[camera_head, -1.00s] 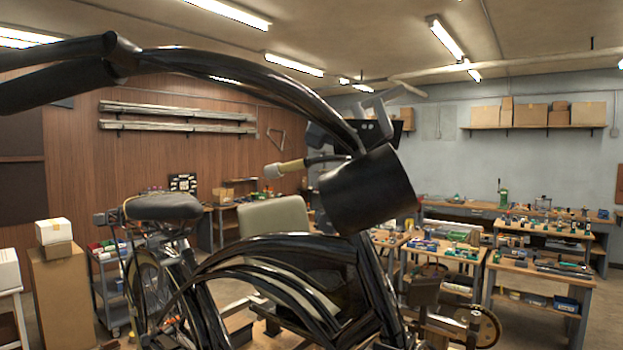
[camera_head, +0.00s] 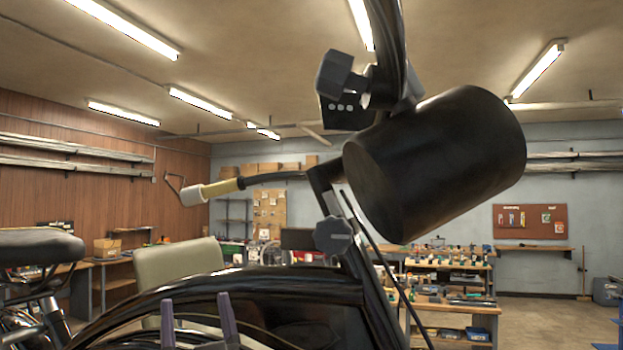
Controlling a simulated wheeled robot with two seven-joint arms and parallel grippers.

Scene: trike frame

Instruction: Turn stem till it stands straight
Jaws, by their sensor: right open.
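The black steering part of the trike stands right of centre. A curved black tube (camera_head: 388,40) rises to the top edge, and a large black cylinder (camera_head: 435,165) hangs tilted beside it. A dark knob (camera_head: 335,72) with a bracket sits on its left. Below, a dark post (camera_head: 325,190) leans, with a second knob (camera_head: 333,235) on it. I cannot tell for sure which piece is the stem; these parts look tilted. My right gripper (camera_head: 198,320) shows only its two purplish fingers at the bottom edge, apart and empty. They overlap the black frame tubes in the picture. My left gripper is not in view.
A rod with a beige grip (camera_head: 222,188) sticks out left from the post. A black saddle (camera_head: 40,246) and a pale seat back (camera_head: 178,268) stand at left. Black frame tubes (camera_head: 150,300) arch across the bottom. Workbenches (camera_head: 450,310) stand behind; open floor lies at right.

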